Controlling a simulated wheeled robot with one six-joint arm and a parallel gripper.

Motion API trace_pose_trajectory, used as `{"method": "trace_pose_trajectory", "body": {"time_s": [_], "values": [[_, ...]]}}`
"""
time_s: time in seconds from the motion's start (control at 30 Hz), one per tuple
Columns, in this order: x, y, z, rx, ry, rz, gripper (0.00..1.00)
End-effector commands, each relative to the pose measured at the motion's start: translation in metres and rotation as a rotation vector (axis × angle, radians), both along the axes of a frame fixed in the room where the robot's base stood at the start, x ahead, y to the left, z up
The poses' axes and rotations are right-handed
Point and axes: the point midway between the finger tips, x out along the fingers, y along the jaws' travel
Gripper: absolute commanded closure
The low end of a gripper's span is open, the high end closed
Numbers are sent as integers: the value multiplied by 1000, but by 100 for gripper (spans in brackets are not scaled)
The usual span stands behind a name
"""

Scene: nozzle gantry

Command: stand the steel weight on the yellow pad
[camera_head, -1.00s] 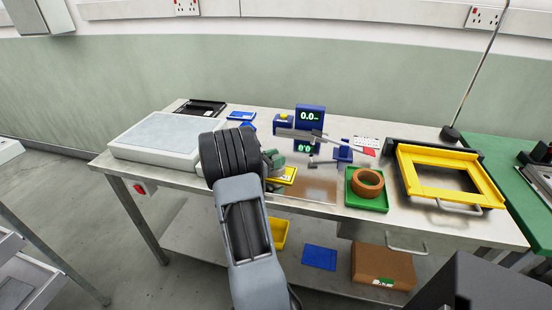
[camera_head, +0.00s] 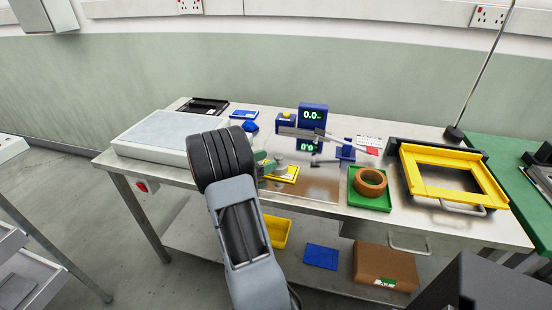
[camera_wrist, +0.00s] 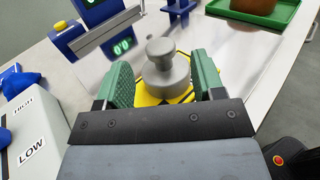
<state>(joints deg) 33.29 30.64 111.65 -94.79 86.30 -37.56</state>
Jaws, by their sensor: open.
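The steel weight (camera_wrist: 166,77) is a grey cylinder with a knob on top. It stands upright on the yellow pad (camera_wrist: 147,101), which shows around its base in the wrist view. In the head view the weight (camera_head: 281,163) stands over the back part of the pad (camera_head: 287,177). My gripper (camera_wrist: 160,66) is open, with one green finger on each side of the weight. A gap shows beside the left finger; the right finger is close and I cannot tell if it touches. In the head view my gripper (camera_head: 263,163) is partly hidden by my wrist.
A blue gauge with green digits (camera_head: 312,117) stands behind the pad. A green tray (camera_head: 370,201) with a brown ring (camera_head: 370,181) and a yellow frame (camera_head: 406,181) lie right. A large pale box (camera_head: 130,143) is at left.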

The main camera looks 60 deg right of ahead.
Motion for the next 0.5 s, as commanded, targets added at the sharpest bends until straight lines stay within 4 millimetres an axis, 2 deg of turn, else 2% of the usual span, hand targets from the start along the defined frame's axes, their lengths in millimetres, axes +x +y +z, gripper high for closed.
{"method": "trace_pose_trajectory", "body": {"time_s": [0.2,0.5], "values": [[19,36,0,0,0,3,38],[31,60,0,0,0,0,38]]}}
